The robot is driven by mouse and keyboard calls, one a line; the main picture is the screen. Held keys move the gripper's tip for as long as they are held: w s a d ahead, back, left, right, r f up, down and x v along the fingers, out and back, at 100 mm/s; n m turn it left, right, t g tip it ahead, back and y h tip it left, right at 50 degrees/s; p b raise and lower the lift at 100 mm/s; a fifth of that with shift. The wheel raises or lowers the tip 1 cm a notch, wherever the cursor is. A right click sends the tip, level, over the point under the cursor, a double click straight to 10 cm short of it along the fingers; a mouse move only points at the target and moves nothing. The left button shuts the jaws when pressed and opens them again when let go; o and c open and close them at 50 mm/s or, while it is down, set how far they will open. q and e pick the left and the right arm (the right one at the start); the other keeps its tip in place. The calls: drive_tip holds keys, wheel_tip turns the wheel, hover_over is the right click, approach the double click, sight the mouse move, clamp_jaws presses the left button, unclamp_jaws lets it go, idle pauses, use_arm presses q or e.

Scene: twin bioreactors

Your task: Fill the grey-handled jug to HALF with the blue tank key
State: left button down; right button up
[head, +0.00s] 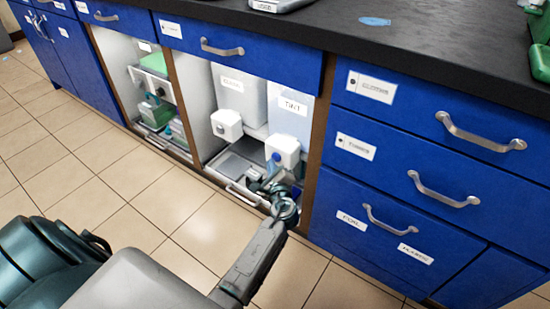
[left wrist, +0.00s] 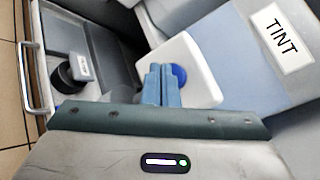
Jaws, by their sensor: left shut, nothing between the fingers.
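A white tap box (head: 286,149) with a blue key (head: 276,157) sits at the front of the tank labelled TINT (head: 293,112). In the left wrist view the blue key (left wrist: 180,76) is a round knob on the white box (left wrist: 196,62), partly behind my fingers. My left gripper (head: 272,187) is shut and empty, just below the blue key in the head view. Its fingertips (left wrist: 162,72) overlap the key; I cannot tell whether they touch it. A dark round item with a grey labelled part (left wrist: 80,67) stands in the tray; I cannot tell whether it is the grey-handled jug.
A second tank (head: 240,92) with its own white tap box (head: 227,124) stands to the left. Below is a pull-out tray with a metal handle (head: 242,195). A blue drawer bank (head: 400,180) closes off the right side. Tiled floor (head: 130,190) is clear in front.

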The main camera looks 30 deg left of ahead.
use_arm(q)
drive_tip(key=shift+s, duration=0.4)
drive_tip(key=s, duration=0.1)
drive_tip(key=s+p, duration=0.1)
drive_tip(key=s, duration=0.3)
drive_tip(key=shift+a+p, duration=0.25)
drive_tip(key=shift+p, duration=0.05)
idle(0.3)
